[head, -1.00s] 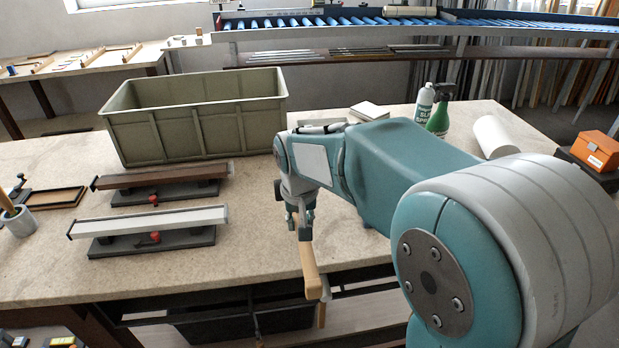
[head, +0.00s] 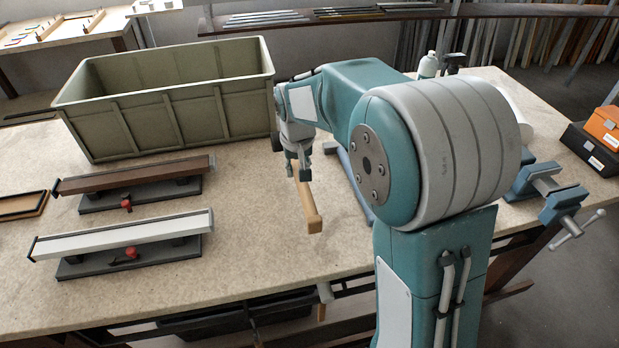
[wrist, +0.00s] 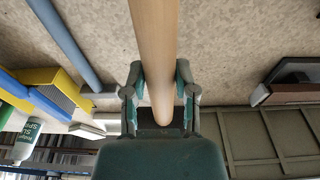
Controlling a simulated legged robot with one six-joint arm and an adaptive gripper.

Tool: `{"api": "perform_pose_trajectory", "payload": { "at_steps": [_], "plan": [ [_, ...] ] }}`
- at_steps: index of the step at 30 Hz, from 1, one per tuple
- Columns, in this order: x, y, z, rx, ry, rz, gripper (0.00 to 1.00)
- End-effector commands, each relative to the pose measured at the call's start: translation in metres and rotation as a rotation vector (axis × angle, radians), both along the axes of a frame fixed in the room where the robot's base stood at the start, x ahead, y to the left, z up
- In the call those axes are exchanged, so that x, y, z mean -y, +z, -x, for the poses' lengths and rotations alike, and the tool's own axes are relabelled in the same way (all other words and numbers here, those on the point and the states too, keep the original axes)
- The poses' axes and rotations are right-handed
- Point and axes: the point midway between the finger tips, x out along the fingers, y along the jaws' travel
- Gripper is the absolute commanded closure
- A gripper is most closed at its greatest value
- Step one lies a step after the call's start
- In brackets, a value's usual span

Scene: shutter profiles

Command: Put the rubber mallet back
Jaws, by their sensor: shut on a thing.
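My gripper (head: 300,170) is shut on the rubber mallet's pale wooden handle (head: 309,207). The handle slants down toward the front of the bench, above its top. In the wrist view the round handle (wrist: 154,40) runs from the top edge down between the two fingers of my gripper (wrist: 158,82). I cannot make out a dark rubber head in either view. A hanging tool (head: 325,293) shows at the bench's front edge, partly hidden; I cannot tell what it is.
A green crate (head: 190,122) stands left of my gripper. Brown (head: 140,175) and white (head: 125,236) profiles lie on dark stands at left. A blue-grey vice (head: 545,188) is at the right edge, near an orange box (head: 606,128). Bare bench top (head: 255,255) lies in front.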

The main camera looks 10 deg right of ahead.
Motion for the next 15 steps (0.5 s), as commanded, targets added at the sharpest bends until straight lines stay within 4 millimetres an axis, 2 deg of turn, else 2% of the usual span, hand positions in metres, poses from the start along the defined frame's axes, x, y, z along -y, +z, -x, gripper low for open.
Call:
{"api": "perform_pose_trajectory", "payload": {
  "at_steps": [4,9,15],
  "plan": [
    [0.019,-0.015,-0.025,0.000,-0.003,0.000,1.00],
    [0.030,-0.045,-0.043,-0.002,-0.002,0.000,1.00],
    [0.038,-0.060,-0.055,0.002,-0.001,0.000,1.00]
  ]
}}
